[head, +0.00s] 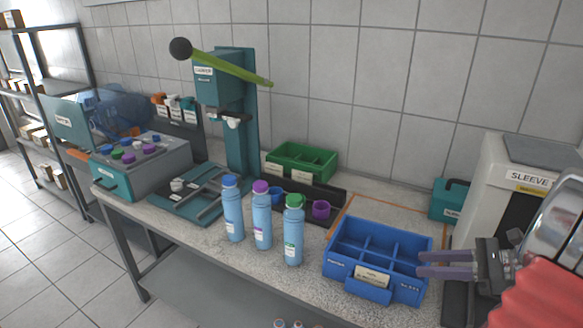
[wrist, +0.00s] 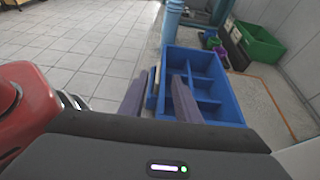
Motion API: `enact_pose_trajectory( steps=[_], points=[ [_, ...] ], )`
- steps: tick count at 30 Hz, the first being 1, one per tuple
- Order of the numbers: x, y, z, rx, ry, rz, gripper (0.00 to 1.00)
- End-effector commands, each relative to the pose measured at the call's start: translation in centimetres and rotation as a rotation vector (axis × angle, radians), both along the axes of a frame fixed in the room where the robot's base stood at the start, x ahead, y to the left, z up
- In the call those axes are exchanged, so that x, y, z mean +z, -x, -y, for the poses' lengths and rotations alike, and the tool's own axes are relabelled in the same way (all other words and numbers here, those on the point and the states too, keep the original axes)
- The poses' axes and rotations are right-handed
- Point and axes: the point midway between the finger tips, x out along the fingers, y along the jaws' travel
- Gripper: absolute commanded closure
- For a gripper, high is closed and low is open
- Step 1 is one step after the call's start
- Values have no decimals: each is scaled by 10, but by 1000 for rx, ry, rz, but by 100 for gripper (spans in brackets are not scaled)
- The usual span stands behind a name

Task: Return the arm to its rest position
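My gripper (head: 447,265) is at the right of the head view, beside the right end of a blue divided bin (head: 338,244). Its two purple-grey fingers are apart with nothing between them. In the wrist view the fingers (wrist: 158,98) are spread, and the blue bin (wrist: 205,53) lies just beyond them with empty compartments. I cannot tell whether a finger touches the bin. My red and silver arm comes in from the right edge of the head view.
Three blue bottles (head: 263,220) with blue, purple and green caps stand left of the bin. Behind are a green bin (head: 302,160), a purple cup (head: 321,210) and a teal lever press (head: 240,110). A white SLEEVE machine (head: 507,165) stands at right, near my arm.

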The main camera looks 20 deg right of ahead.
Motion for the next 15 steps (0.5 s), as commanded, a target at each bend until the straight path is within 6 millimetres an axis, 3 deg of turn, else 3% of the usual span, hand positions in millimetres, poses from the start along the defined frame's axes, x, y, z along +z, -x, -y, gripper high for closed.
enact_pose_trajectory(
  steps=[8, 15],
  points=[
    [3, -8, -14, 48, 42, -9, 70],
    [11, -32, -73, 242, 219, -37, 70]
  ],
)
